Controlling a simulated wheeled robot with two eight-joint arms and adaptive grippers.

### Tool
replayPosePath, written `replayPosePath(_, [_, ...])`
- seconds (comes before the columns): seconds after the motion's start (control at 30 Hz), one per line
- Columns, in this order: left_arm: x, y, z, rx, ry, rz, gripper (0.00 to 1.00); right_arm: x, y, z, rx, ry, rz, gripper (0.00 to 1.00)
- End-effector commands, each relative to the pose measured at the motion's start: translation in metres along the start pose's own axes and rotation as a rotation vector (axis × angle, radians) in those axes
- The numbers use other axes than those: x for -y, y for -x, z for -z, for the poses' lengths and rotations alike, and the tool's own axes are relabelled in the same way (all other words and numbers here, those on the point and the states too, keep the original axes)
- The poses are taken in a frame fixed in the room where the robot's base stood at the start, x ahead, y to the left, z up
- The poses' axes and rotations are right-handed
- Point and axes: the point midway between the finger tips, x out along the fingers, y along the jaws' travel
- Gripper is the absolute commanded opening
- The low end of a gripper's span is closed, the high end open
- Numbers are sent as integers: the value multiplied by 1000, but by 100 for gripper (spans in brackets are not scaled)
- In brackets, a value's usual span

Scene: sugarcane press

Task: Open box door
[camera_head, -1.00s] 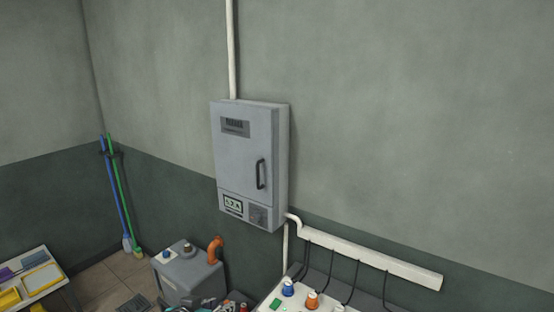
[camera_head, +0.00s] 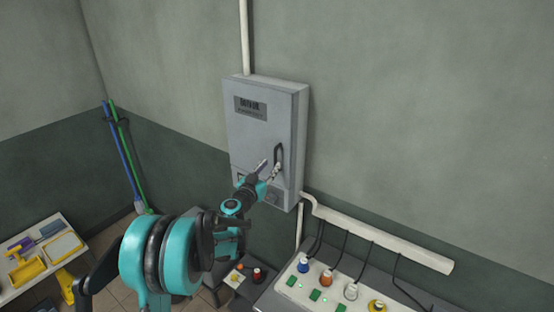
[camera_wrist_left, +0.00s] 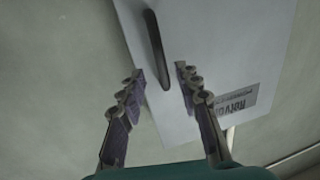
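The grey box (camera_head: 262,130) is fixed to the wall, with its door closed and a dark vertical handle (camera_head: 279,158) on the door's right side. My left gripper (camera_head: 270,167) is in front of the door, close to the handle. In the left wrist view, the handle (camera_wrist_left: 157,50) runs down between the two fingers of the open left gripper (camera_wrist_left: 159,73), its near end about level with the fingertips. The fingers show gaps on both sides of the handle and do not grip it. My right gripper is not in view.
A panel with colored knobs (camera_head: 325,281) stands below right of the box. A pale cable duct (camera_head: 385,238) runs along the wall above it. A table with yellow items (camera_head: 70,262) is at the left. A blue and a green pole (camera_head: 122,150) lean in the corner.

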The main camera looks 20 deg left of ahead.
Motion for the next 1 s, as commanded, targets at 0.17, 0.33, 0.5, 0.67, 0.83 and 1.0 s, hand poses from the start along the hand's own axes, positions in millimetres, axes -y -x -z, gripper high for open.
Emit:
replayPosePath(0.17, [0,-28,1,0,0,0,33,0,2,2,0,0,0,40])
replayPosePath(0.33, [0,-42,1,0,1,-1,33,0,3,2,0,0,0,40])
replayPosePath(0.5, [0,-44,0,1,1,0,33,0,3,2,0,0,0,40])
replayPosePath(0.67, [0,-44,0,1,1,0,20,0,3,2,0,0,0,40])
replayPosePath(0.83, [0,-43,1,1,1,0,0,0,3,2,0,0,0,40])
replayPosePath(1.0, [0,-42,1,1,1,-2,0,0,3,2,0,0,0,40])
